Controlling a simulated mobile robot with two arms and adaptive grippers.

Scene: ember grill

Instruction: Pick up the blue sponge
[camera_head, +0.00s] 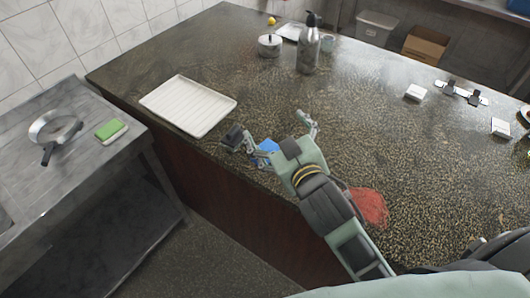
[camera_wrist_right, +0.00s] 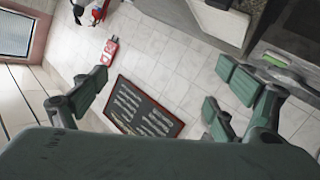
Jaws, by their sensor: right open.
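The blue sponge (camera_head: 267,147) lies on the speckled dark counter (camera_head: 360,100), near its front edge. It is partly hidden by my right gripper (camera_head: 271,128). That gripper is open, with one finger left of the sponge and the other to its right and farther back. Nothing shows between its fingers. In the right wrist view the open fingers (camera_wrist_right: 160,92) show spread apart, with no sponge between them. I cannot tell whether the gripper touches the sponge. My left gripper is not in view.
A white ribbed tray (camera_head: 188,106) lies left of the gripper. A red cloth (camera_head: 370,206) lies right of my right arm. A grey bottle (camera_head: 308,50) and lidded pot (camera_head: 270,45) stand behind. A green sponge (camera_head: 111,128) and pan (camera_head: 55,129) sit on the left metal table.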

